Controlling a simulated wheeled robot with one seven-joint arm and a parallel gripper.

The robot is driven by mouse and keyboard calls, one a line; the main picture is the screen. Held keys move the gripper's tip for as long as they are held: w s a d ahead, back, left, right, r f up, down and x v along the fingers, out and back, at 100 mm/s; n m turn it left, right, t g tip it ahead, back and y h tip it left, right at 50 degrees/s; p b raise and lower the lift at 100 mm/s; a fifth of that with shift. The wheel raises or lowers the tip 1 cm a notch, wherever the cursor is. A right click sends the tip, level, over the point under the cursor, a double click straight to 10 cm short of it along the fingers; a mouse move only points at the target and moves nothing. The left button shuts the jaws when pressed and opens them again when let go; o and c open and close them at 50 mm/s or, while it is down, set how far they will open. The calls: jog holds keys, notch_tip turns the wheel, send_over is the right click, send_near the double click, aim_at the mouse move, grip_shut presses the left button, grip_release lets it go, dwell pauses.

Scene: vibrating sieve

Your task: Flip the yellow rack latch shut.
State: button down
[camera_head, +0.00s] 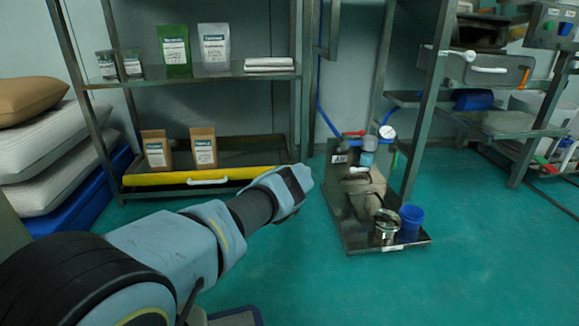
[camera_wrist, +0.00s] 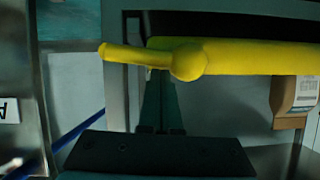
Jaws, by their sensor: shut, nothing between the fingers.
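The yellow rack latch is a long bar (camera_head: 200,177) across the front of the rack's lowest shelf in the head view. In the wrist view the yellow bar (camera_wrist: 255,58) runs level across the top, with a rounded joint and a thin lever end (camera_wrist: 125,53) pointing left. My gripper (camera_head: 300,180) is at the bar's right end in the head view and hides that end. In the wrist view the dark fingers of my gripper (camera_wrist: 160,80) are shut and empty, reaching up to the bar beside the joint. I cannot tell whether they touch it.
The metal rack (camera_head: 215,75) holds pouches, jars and brown paper bags (camera_head: 203,148). A white handle (camera_head: 207,181) shows in front of the bar. To the right stands a metal stand (camera_head: 347,215) with a blue cup (camera_head: 411,222). Stacked sacks (camera_head: 45,130) are at left.

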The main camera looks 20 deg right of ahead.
jog(key=shift+a+f, duration=0.15)
jog(key=shift+f, duration=0.2)
dwell(0.6)
